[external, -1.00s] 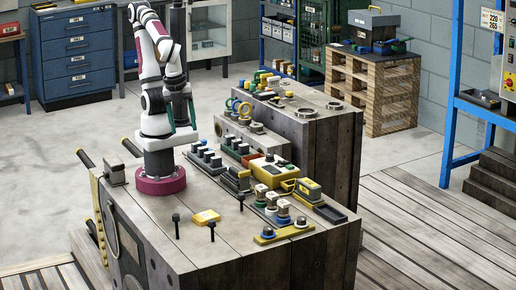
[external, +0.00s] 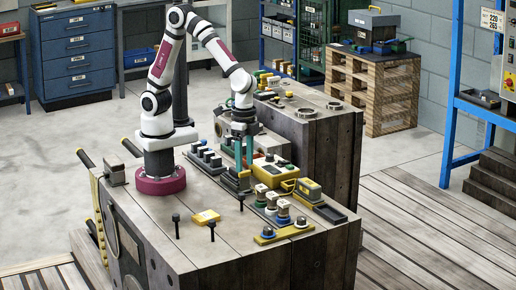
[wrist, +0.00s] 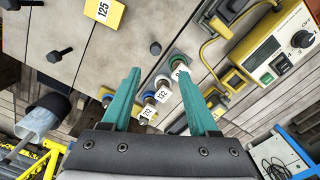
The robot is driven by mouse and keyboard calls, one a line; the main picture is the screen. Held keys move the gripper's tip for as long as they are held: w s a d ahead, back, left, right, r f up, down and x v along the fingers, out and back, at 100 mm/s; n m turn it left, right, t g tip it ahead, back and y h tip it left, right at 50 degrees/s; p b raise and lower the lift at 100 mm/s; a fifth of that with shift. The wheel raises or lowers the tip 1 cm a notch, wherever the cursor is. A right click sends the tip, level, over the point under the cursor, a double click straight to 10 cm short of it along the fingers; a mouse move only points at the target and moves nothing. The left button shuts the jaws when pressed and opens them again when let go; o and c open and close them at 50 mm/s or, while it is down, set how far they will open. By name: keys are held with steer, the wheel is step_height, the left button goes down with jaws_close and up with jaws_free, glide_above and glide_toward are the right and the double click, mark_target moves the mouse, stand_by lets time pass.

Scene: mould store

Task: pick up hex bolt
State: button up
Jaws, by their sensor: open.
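Several dark hex bolts stand upright, heads up, on the wooden table top (external: 190,250). In the external view one bolt (external: 176,217) is at left, one (external: 211,225) is in front of a yellow tag, and one (external: 240,197) is nearer the row of parts. In the wrist view a bolt (wrist: 155,47) shows between and beyond the fingertips. Another bolt (wrist: 60,53) is to the left, and one (wrist: 18,4) is at the top left edge. My gripper (external: 244,164) points down, open and empty, behind the bolts; its teal fingers (wrist: 157,70) are apart in the wrist view.
The yellow tag (external: 206,216) marked 125 lies among the bolts. Labelled cylindrical parts (external: 283,207) and a yellow control box (external: 269,172) crowd the right side. Dark blocks (external: 205,156) stand behind. The front left of the table is clear.

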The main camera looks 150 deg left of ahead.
mark_target(241, 194)
steer(key=f, duration=0.7)
steer(key=d+f, duration=0.1)
steer(key=f, duration=0.3)
jaws_close()
